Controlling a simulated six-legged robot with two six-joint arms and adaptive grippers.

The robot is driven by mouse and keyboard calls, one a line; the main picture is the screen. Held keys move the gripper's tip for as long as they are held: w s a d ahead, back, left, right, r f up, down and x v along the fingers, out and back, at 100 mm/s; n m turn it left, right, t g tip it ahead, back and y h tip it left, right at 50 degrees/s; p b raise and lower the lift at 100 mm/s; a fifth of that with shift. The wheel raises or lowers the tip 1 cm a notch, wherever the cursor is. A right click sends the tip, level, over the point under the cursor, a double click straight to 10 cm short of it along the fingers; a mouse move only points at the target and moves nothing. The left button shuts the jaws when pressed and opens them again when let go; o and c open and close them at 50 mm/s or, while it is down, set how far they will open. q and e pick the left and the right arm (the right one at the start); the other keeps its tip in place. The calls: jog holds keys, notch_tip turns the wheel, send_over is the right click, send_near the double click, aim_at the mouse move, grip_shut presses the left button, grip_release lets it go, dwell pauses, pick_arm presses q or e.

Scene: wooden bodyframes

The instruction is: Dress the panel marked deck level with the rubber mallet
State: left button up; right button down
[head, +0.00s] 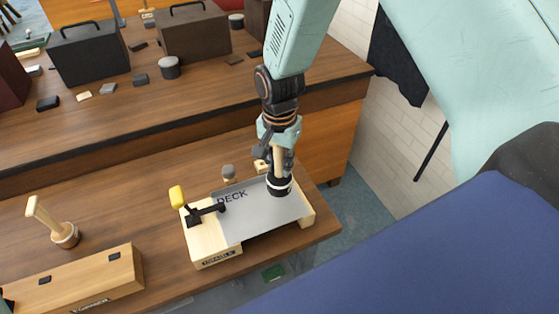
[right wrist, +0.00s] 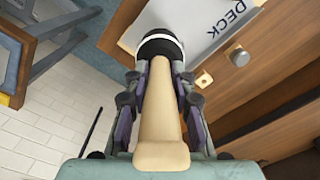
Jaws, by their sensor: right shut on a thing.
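The grey panel marked DECK (head: 262,207) lies on a light wooden frame (head: 213,245) near the front right of the workbench. A toggle clamp with a yellow handle (head: 177,197) sits at the panel's left edge. My right gripper (head: 279,160) is shut on the pale wooden handle of the rubber mallet (head: 279,184). The black head with a white band is over the panel's right part; I cannot tell whether it touches. In the right wrist view the mallet handle (right wrist: 160,110) runs between the fingers of my right gripper (right wrist: 160,85), beside the panel (right wrist: 200,30). My left gripper is not in view.
Another wooden-handled tool (head: 63,235) stands at the left. A long wooden block (head: 80,283) lies at the front left. Dark toolboxes (head: 90,52) and small parts stand on the raised rear bench. The bench's right edge is close to the frame.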

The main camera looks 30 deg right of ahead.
jog(key=s, duration=0.1)
jog(key=s+a+r+p, duration=0.1)
jog(key=shift+s+a+p, duration=0.1)
jog(key=shift+s+p, duration=0.2)
jog(key=s+a+r, duration=0.1)
jog(key=s+a, duration=0.1)
jog(key=s, duration=0.3)
jog(key=shift+s+a, duration=0.2)
jog(key=shift+a, duration=0.15)
